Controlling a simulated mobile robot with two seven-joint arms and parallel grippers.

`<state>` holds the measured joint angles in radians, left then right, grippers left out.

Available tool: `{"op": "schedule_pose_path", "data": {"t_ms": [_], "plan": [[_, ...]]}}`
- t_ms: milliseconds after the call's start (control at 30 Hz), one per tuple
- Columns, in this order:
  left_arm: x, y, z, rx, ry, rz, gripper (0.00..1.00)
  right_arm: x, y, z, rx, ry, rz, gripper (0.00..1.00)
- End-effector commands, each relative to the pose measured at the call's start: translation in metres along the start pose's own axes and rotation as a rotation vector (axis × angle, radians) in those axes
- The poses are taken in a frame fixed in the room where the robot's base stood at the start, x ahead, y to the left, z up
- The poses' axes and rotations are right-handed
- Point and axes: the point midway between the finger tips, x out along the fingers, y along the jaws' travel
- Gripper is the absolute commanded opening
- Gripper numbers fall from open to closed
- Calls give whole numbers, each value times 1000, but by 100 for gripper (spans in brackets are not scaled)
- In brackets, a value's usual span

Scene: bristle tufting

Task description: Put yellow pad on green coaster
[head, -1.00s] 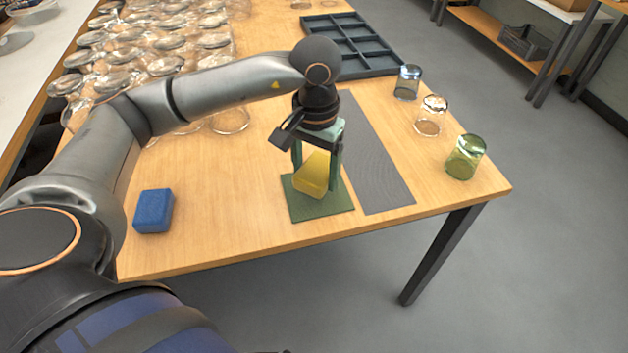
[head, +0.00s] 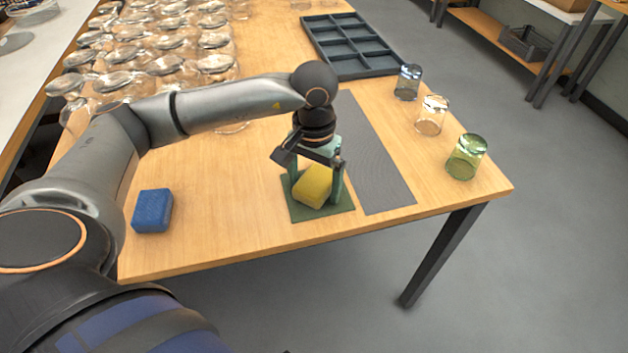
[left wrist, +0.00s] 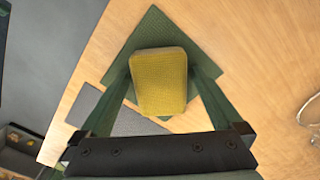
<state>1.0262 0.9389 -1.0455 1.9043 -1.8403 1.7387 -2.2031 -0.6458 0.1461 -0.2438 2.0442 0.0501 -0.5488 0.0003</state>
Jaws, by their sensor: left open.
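The yellow pad (head: 313,186) is on the green coaster (head: 335,208), tilted in the head view, near the front edge of the table. In the left wrist view the yellow pad (left wrist: 159,80) lies over the middle of the green coaster (left wrist: 150,28). My left gripper (head: 314,190) is open, with its green fingers on either side of the pad. In the left wrist view the fingers (left wrist: 160,85) show gaps to the pad. Whether the pad rests fully flat is hard to tell. My right gripper is not in view.
A blue pad (head: 153,211) lies to the left on the table. A grey mat (head: 375,165) lies right of the coaster. Three tumblers stand along the right edge, the green one (head: 466,157) nearest. A dark divided tray (head: 350,48) and several upturned glasses are behind.

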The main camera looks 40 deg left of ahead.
Motion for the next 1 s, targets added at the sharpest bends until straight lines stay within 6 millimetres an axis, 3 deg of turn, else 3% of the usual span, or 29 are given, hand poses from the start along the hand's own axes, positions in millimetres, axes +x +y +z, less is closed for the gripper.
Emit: {"op": "schedule_pose_path", "data": {"t_ms": [267, 700, 1000], "plan": [[-7, 0, 0, 0, 0, 0, 100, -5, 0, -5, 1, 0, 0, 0], [-94, 1, -1, 0, 5, 2, 100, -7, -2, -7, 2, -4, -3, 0], [-123, 0, 0, 0, 0, 1, 100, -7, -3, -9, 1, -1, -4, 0]]}}
